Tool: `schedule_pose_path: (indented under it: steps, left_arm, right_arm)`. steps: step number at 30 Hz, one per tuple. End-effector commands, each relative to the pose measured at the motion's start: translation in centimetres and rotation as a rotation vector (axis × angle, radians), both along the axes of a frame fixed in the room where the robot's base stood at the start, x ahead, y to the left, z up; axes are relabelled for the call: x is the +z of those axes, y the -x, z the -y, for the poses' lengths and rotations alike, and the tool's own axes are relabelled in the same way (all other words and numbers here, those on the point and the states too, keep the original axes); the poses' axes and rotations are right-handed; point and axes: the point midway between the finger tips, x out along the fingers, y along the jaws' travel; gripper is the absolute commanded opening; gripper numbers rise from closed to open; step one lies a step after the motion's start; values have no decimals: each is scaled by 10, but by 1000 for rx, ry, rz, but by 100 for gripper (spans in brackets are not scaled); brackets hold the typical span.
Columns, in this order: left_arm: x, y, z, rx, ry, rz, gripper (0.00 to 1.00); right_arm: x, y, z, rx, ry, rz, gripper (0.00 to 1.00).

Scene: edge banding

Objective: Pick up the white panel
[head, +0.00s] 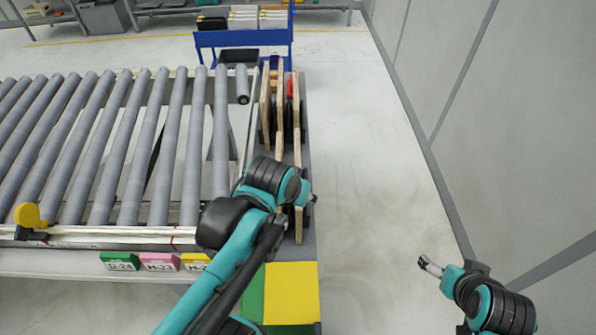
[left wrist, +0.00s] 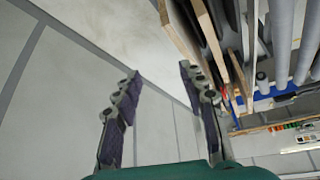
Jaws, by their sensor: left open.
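Several thin panels stand on edge in a narrow rack beside the roller conveyor; the pale rightmost panel (head: 297,130) shows mostly its edge. Their faces are hidden, so I cannot tell which one is white. In the left wrist view the panels (left wrist: 207,35) stand at the upper right, beside one finger. My left gripper (left wrist: 160,72) is open, with nothing between its two fingers. In the head view, its arm covers the near part of the rack. My right gripper (head: 430,265) is over the floor at the right, apart from the panels; its opening is too small to judge.
A conveyor of grey rollers (head: 145,150) fills the left side. A yellow pad (head: 291,290) and a green one lie in front of the rack. A blue cart (head: 240,38) stands behind. The floor (head: 370,150) right of the rack is clear up to the grey wall (head: 480,90).

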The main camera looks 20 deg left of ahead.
Motion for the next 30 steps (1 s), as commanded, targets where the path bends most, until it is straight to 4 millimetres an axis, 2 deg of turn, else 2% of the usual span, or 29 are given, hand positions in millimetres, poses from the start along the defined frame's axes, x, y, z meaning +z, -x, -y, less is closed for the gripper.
schedule_pose_path:
  steps: [1,2,8,11,15,18,24,30]
  left_arm:
    - [13,-13,-4,19,5,-22,41]
    - [14,-20,-6,31,8,-34,41]
    - [8,-71,-24,115,31,-131,41]
    - [-5,-102,-37,167,44,-191,41]
    - [-34,-146,-58,248,63,-278,41]
    - [-57,-169,-71,297,74,-331,41]
    - [-92,-194,-87,357,86,-393,41]
    - [-113,-200,-92,371,89,-409,41]
  right_arm:
    - [11,0,0,0,0,0,86]
    - [11,0,0,0,0,0,86]
    - [9,0,0,0,0,0,86]
    - [9,0,0,0,0,0,86]
    - [9,0,0,0,0,0,86]
    - [9,0,0,0,0,0,86]
    - [9,0,0,0,0,0,86]
    - [7,0,0,0,0,0,86]
